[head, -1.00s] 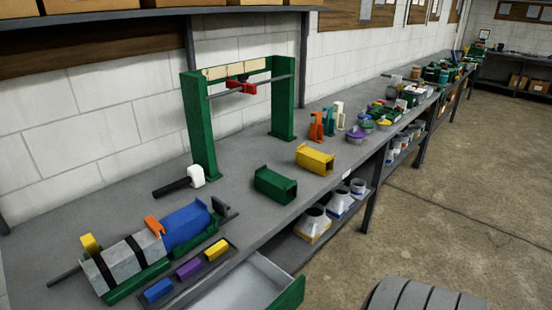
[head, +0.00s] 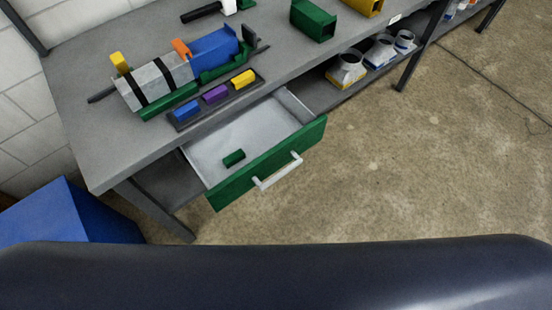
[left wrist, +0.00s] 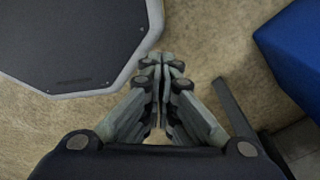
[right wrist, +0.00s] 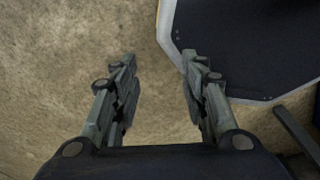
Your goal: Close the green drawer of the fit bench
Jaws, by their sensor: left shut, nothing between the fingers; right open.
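The green drawer (head: 230,175) of the fit bench (head: 85,140) stands pulled out, with a white bar handle (head: 278,171) on its green front. A small green block (head: 234,158) lies on the drawer's grey floor. Neither gripper shows in the head view. My left gripper (left wrist: 165,60) is shut and empty in the left wrist view, above the floor beside my base. My right gripper (right wrist: 160,60) is open and empty in the right wrist view, also above the floor. The drawer shows in neither wrist view.
A blue box (head: 65,215) stands at the bench's left end. A strapped duct assembly (head: 175,70) and a tray with blue, purple and yellow blocks (head: 213,98) sit on the bench top above the drawer. The floor (head: 400,170) in front of the drawer is clear.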

